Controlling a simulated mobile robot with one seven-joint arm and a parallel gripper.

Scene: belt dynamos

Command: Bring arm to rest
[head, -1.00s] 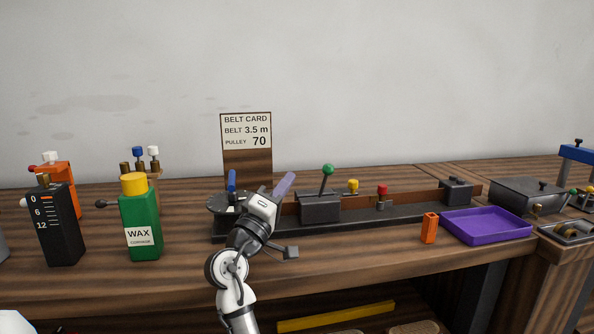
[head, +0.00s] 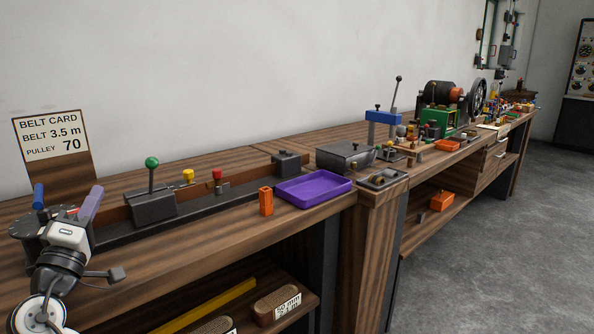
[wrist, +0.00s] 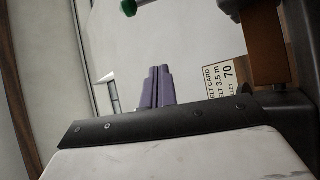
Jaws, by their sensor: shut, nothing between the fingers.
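My arm shows at the lower left of the head view, with its white and black links reaching up over the bench edge. My gripper (head: 91,204) has purple fingers that point up and a little right. It is just in front of the dark round stand with a blue handle (head: 38,196). In the wrist view the two purple fingers (wrist: 156,87) lie side by side, shut, with nothing between them. Whether the gripper touches the stand I cannot tell.
The belt card (head: 50,137) stands behind the gripper. A dark rail fixture with a green-knobbed lever (head: 152,162) runs to the right. An orange block (head: 266,201) and a purple tray (head: 344,185) are near the bench edge. Open floor (head: 480,245) lies at right.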

